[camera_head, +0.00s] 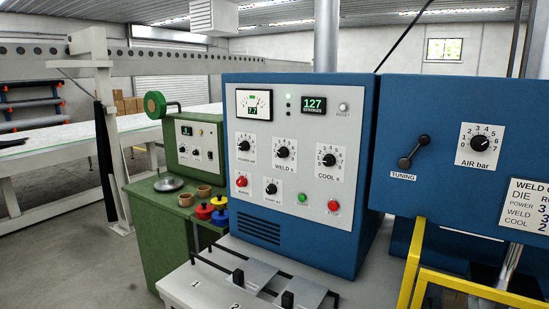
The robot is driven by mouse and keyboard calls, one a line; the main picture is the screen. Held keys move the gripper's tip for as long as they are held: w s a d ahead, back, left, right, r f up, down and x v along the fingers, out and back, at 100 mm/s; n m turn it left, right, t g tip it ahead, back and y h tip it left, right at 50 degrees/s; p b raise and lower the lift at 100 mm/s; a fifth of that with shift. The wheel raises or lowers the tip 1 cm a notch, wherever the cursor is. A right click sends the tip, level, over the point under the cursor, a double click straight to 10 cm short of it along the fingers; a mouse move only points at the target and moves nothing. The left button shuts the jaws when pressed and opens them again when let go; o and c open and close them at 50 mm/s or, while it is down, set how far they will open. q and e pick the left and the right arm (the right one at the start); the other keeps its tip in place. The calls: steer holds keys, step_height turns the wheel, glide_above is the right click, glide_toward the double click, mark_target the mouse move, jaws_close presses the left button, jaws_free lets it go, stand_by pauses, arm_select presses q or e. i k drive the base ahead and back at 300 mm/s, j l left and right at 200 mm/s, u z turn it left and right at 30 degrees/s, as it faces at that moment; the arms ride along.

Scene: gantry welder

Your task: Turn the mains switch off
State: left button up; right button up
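The blue welder cabinet (300,250) stands in the middle, with a pale control panel on its front. At the panel's lower left is a small red switch (241,181) with a plate under it; the tiny label seems to read MAINS. Its exact position is too small to tell. Neither of my grippers is in view.
Black knobs for power, weld (283,152) and cool (329,159) sit above; a green button (303,197) and red button (333,205) are lower right. A green bench unit (160,225) stands left. Yellow rails (412,262) and sliding trays (210,283) are in front.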

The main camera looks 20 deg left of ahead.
mark_target(242, 181)
steer(key=j+u, duration=0.15)
steer(key=u, duration=0.2)
steer(key=i+j+u, duration=0.1)
steer(key=u, duration=0.25)
